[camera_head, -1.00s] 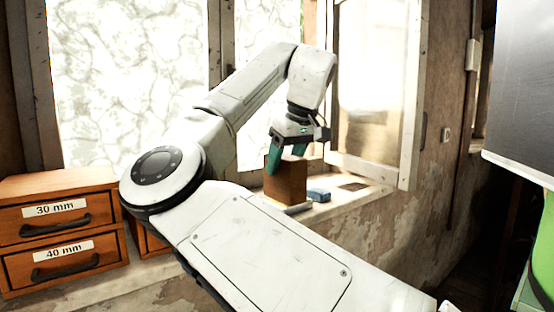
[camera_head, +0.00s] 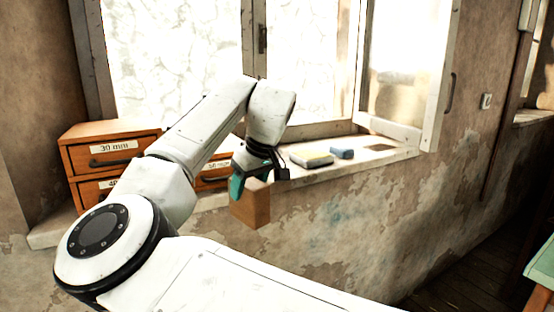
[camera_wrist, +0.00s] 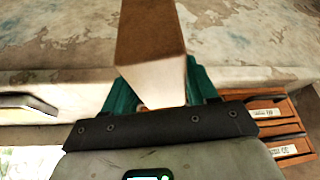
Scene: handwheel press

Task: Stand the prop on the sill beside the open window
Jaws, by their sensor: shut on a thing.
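The prop, a brown wooden block (camera_head: 252,205), hangs in my gripper (camera_head: 252,186) in front of the sill (camera_head: 330,173) and over its front edge in the picture. My gripper's green fingers are shut on it. In the wrist view the block (camera_wrist: 150,35) sits between the fingers, its pale end face towards the camera. The open window (camera_head: 403,72) is a white-framed casement swung inward at the right end of the sill. The block is well to the left of that casement and apart from it.
A yellow-topped pad (camera_head: 311,159) and a blue block (camera_head: 342,153) lie on the sill right of my gripper. A dark rectangular patch (camera_head: 380,148) marks the sill near the casement. Labelled wooden drawers (camera_head: 110,148) stand at the left. A green-topped table (camera_head: 541,262) is at lower right.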

